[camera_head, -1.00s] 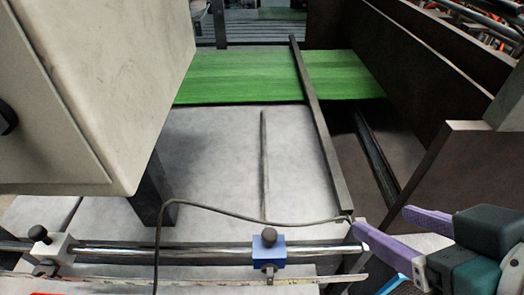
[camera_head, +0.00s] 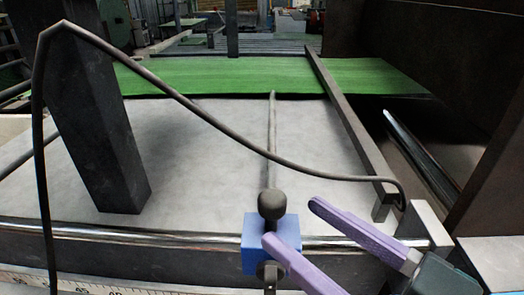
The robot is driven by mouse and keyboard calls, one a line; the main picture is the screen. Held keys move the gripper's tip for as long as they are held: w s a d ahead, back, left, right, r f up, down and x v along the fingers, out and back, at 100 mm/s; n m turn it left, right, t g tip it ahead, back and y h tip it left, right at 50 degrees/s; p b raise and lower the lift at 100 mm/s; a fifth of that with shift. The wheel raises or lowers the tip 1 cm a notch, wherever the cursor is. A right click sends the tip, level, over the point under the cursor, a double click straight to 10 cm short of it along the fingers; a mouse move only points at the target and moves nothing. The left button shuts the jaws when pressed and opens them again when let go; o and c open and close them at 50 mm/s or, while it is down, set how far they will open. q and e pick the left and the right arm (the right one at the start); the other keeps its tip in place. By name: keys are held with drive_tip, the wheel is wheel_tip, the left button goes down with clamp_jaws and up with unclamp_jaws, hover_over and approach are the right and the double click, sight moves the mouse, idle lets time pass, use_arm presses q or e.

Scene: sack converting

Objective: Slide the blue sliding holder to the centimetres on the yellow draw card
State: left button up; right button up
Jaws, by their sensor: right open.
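The blue sliding holder (camera_head: 288,229) sits on a shiny horizontal rail (camera_head: 180,237), with a dark round knob (camera_head: 272,204) on top. My right gripper (camera_head: 291,222) comes in from the lower right with its two purple fingers apart. One fingertip overlaps the holder's lower front in the picture; the other is just right of the holder. I cannot tell whether either touches it. A pale ruler scale (camera_head: 80,285) runs along the bottom left; its numbers are hard to read. I see no yellow draw card. My left gripper is not in view.
A dark cable (camera_head: 180,98) arches over the grey sheet (camera_head: 200,150) and comes down at the right end of the rail. A dark post (camera_head: 95,130) stands left. A dark bar (camera_head: 350,125) and brown panels bound the right side. Green material (camera_head: 230,75) crosses behind.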

sight(263, 196)
drive_tip(key=x, duration=0.8)
drive_tip(key=shift+w+a, duration=0.15)
drive_tip(key=shift+c, duration=0.2)
clamp_jaws()
idle(0.9)
